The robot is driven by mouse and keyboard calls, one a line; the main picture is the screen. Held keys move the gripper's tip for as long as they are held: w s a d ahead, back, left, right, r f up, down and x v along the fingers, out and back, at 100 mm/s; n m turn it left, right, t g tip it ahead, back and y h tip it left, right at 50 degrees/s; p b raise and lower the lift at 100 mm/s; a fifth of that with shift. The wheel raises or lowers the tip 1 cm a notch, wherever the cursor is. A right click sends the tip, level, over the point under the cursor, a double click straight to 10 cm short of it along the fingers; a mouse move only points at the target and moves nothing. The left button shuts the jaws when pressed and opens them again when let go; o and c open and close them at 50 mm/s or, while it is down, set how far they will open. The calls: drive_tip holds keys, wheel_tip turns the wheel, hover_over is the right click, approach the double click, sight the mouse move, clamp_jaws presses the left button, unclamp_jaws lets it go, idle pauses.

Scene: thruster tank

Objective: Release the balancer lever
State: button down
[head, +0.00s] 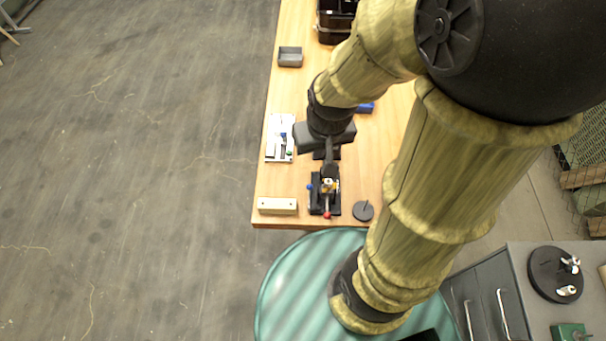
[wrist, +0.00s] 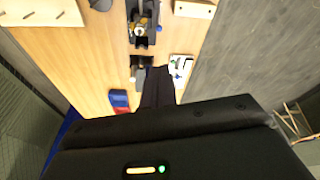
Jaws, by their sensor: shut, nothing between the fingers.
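A black fixture (head: 316,200) stands near the table's front edge, with a yellowish part (head: 330,185) in its middle. A red knob (head: 327,214) is at its front and a blue knob (head: 309,187) at its left. Which part is the balancer lever I cannot tell. The fixture also shows at the top of the wrist view (wrist: 133,12). My gripper (head: 331,171) is shut and empty, pointing down just behind the fixture and overlapping its rear in the head view. In the wrist view its fingers (wrist: 158,74) are together; contact is unclear.
On the wooden table (head: 340,220) are a pale block (head: 278,206), a dark disc (head: 363,211), a white panel (head: 272,150), a grey tray (head: 290,60) and a blue item (head: 366,108). A green round surface (head: 290,290) lies in front.

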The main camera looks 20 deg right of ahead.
drive_tip(key=g, duration=0.2)
hover_over(300, 181)
drive_tip(key=s+d, duration=0.2)
drive_tip(key=s, duration=0.1)
wheel_tip(300, 181, down, 7)
drive_tip(key=w+f+n+g+y+b, duration=0.1)
drive_tip(key=w+f+g+y, duration=0.1)
drive_tip(key=w+f, duration=0.4)
wheel_tip(300, 181, down, 4)
drive_tip(key=shift+d+g+y+b, duration=0.3)
drive_tip(key=shift+d+g+b, duration=0.05)
drive_tip(key=shift+d+g, duration=0.1)
drive_tip(key=p+x, duration=0.1)
drive_tip(key=x, duration=0.9)
drive_tip(key=shift+s+f, duration=0.1)
drive_tip(key=shift+s+d+r+p, duration=0.25)
drive_tip(key=shift+s+r+p, duration=0.25)
drive_tip(key=shift+s, duration=0.3)
drive_tip(key=shift+s+d+r+p, duration=0.2)
drive_tip(key=shift+s+r+p, duration=0.25)
drive_tip(key=shift+s, duration=0.3)
drive_tip(key=shift+w, duration=0.15)
